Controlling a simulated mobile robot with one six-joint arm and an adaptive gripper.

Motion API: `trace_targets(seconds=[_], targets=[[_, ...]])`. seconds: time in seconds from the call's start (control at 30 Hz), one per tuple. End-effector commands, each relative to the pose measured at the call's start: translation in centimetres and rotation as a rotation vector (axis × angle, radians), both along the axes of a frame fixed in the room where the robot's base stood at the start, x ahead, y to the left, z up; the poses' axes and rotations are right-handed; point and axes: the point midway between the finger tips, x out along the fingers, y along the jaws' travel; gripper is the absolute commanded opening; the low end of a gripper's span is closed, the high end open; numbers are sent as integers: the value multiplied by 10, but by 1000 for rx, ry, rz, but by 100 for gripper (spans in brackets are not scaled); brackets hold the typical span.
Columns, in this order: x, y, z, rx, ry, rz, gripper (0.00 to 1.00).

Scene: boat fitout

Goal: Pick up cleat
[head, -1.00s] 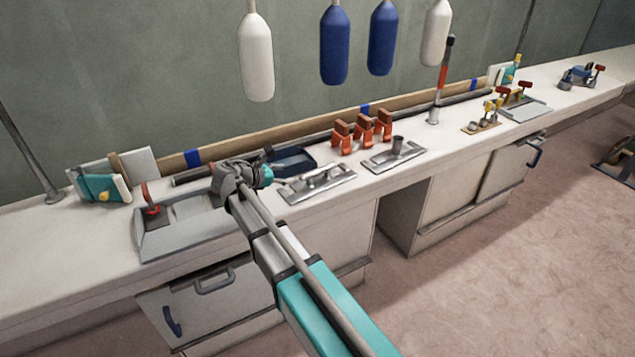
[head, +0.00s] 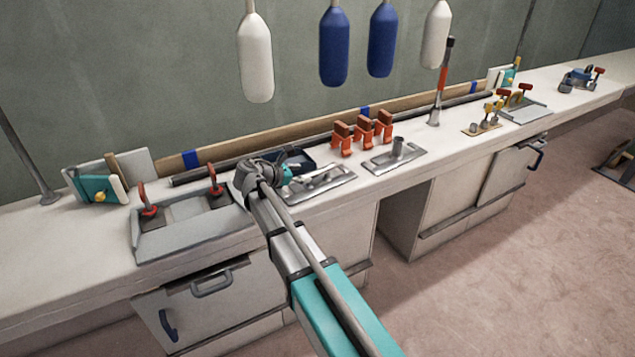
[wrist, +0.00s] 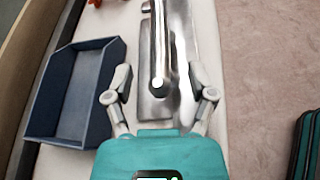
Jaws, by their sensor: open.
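The cleat (head: 322,177) is a silver metal piece with a long horn bar, on a flat metal plate (head: 345,180) on the bench. In the wrist view the cleat's bar (wrist: 160,45) runs up the picture, its rounded near end between my fingertips. My gripper (head: 287,172) is at the left end of the cleat in the head view. In the wrist view my gripper (wrist: 160,80) is open, one finger to each side of the bar, with nothing held. I cannot tell the height left between the fingers and the cleat.
A dark blue bin (wrist: 78,90) stands close to the left finger. A grey tray (head: 190,238) with red-handled tools lies left of my arm. Orange clamps (head: 362,133) and a second plate with a post (head: 395,158) stand to the right. The bench's front edge is near.

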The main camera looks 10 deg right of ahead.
Motion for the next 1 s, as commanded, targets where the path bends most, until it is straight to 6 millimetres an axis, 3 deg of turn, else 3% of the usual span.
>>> trace_targets(seconds=[0.5, 1.0], targets=[[20, -38, -22, 1, 1, 3, 72], [21, -39, -22, 1, 0, 3, 72]])
